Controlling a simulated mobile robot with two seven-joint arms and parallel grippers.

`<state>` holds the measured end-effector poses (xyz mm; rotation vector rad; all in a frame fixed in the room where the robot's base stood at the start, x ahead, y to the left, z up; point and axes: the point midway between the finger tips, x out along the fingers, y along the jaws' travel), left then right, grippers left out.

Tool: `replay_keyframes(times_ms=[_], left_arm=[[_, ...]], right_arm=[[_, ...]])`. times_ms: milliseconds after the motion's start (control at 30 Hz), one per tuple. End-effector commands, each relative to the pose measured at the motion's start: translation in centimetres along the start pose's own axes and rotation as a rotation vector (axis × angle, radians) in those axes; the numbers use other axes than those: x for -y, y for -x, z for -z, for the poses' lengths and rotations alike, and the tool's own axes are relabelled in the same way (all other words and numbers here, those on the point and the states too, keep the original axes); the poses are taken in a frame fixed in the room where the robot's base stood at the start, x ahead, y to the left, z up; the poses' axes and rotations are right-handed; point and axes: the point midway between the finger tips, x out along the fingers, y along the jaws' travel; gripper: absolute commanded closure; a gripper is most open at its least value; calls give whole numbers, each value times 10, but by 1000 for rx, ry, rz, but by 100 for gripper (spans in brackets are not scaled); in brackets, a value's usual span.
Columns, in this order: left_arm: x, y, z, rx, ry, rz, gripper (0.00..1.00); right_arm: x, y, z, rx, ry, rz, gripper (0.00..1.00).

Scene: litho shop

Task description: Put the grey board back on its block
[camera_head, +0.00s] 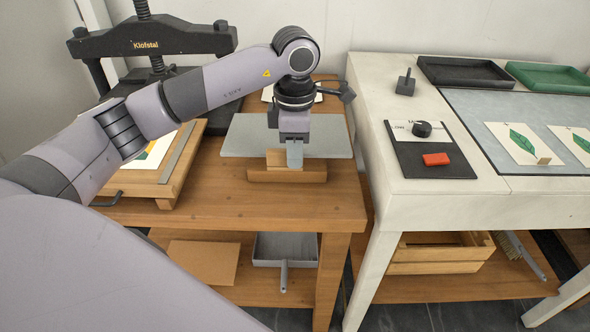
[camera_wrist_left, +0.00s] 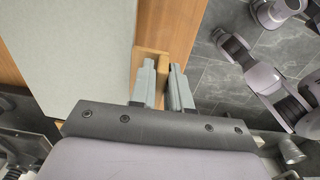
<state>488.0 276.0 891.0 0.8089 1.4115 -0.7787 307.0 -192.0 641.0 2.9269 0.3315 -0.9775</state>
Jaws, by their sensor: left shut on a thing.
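The grey board (camera_head: 240,135) is a flat, pale grey sheet lying about level over a wooden block (camera_head: 287,175) at the right part of the wooden table. It also fills the upper left of the left wrist view (camera_wrist_left: 65,50). A small pale wooden piece (camera_head: 275,158) is at its near edge. My left gripper (camera_head: 294,158) points down there, shut on this wooden piece, which shows between its fingers in the wrist view (camera_wrist_left: 163,80). I cannot tell whether the board touches the block. My right gripper is not in view.
A black press (camera_head: 150,40) and a framed wooden bed (camera_head: 160,175) stand to the left. The wooden table's front strip is clear.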

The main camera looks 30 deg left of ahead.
Motion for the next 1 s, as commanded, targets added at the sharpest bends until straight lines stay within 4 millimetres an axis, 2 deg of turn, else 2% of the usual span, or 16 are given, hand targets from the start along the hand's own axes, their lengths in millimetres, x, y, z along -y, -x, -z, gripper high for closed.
replay_keyframes(times_ms=[167,400,633,667,700,733,1000], left_arm=[[0,-11,0,0,0,0,100],[1,-45,0,-1,-1,1,100],[1,-48,0,2,-1,-2,100],[1,-48,0,0,-1,0,73],[1,-48,0,0,-1,0,60],[1,-48,0,0,-1,0,57],[1,-47,0,1,-1,0,57]], right_arm=[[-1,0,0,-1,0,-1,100],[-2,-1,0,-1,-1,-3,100],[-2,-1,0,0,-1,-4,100],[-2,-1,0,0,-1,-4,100],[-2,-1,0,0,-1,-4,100],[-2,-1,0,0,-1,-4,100],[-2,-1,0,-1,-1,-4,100]])
